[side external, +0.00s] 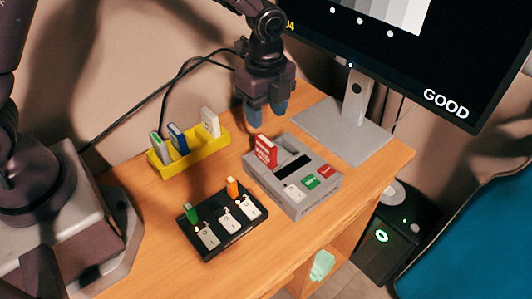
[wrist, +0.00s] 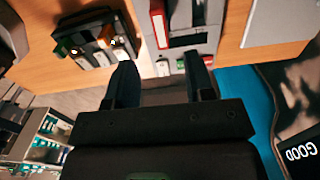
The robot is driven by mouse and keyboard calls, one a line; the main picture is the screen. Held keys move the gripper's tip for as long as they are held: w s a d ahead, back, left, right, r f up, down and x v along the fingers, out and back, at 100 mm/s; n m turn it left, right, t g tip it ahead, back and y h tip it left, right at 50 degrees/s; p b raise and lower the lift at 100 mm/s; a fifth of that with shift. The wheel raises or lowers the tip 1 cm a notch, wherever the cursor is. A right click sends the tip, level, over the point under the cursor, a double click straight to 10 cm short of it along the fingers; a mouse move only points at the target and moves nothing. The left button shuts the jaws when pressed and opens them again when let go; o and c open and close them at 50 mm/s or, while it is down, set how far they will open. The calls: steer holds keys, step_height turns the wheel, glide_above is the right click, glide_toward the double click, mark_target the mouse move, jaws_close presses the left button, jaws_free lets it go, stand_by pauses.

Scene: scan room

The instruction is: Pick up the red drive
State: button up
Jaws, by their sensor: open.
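The red drive (side external: 265,151) stands upright in the left part of a grey box (side external: 315,199), beside a dark slot. In the wrist view the red drive (wrist: 160,28) shows at the top, beyond the fingers. My gripper (side external: 264,112) hangs above and a little behind the grey box, pointing down. Its two dark fingers are apart with nothing between them. In the wrist view my gripper (wrist: 163,75) is also open and empty, and the drive is apart from it.
A yellow rack (side external: 190,159) holds a green, a blue and a white drive. A black tray (side external: 212,252) holds a green and an orange drive with white labelled pieces. The monitor stand (side external: 345,140) is behind the grey box.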

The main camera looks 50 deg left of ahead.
mark_target(266, 141)
step_height(266, 141, down, 10)
steer(key=shift+r, duration=0.1)
stand_by(0.4)
jaws_close()
